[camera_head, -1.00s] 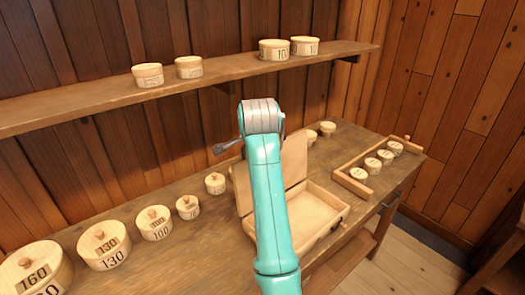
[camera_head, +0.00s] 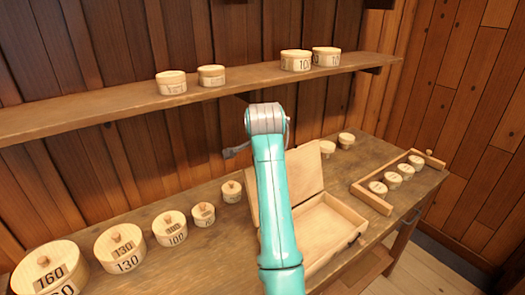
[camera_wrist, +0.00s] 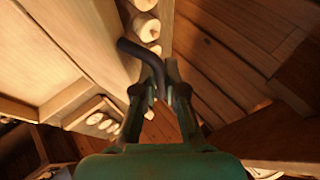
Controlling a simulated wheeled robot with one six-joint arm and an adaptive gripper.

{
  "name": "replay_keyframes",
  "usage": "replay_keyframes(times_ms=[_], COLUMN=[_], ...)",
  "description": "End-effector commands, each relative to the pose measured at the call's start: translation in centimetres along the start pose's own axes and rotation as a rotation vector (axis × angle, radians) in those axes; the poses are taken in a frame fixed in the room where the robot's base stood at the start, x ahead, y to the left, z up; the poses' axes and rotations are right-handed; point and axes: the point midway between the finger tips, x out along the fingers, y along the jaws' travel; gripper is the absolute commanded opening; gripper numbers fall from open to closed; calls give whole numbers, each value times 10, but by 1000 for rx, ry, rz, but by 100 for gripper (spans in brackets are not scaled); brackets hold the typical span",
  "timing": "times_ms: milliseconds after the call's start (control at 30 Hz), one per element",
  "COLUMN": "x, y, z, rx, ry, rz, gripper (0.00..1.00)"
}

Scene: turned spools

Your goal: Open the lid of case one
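A pale wooden case (camera_head: 335,222) stands on the workbench with its lid (camera_head: 308,170) raised, leaning back, and the shallow inside showing. Which case number it bears cannot be read. My turquoise arm crosses in front of its left part and hides some of the lid. In the wrist view my gripper (camera_wrist: 158,95) has its fingers close together on a dark bent rod (camera_wrist: 135,48) that curves out ahead of them. In the head view the fingers are largely hidden behind my arm. The wrist view does not show the rod touching the case.
Round lidded boxes with numbers, such as 160 (camera_head: 47,270) and 130 (camera_head: 121,250), stand in a row on the workbench (camera_head: 200,262). A wooden rack (camera_head: 372,199) holds several small spools at the right. A shelf (camera_head: 232,84) with more boxes runs above.

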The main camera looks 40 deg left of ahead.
Motion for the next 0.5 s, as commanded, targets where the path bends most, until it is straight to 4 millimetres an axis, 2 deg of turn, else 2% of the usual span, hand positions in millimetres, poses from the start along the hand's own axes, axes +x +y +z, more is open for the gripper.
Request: replay_keyframes(times_ms=[33,67,100,367,500], x=[0,0,0,0,-6], y=[0,0,0,0,0], z=[0,0,0,0,0], rx=[0,0,0,0,0], ry=[0,0,0,0,0], rz=[0,0,0,1,0], gripper=[26,33,35,35,35])
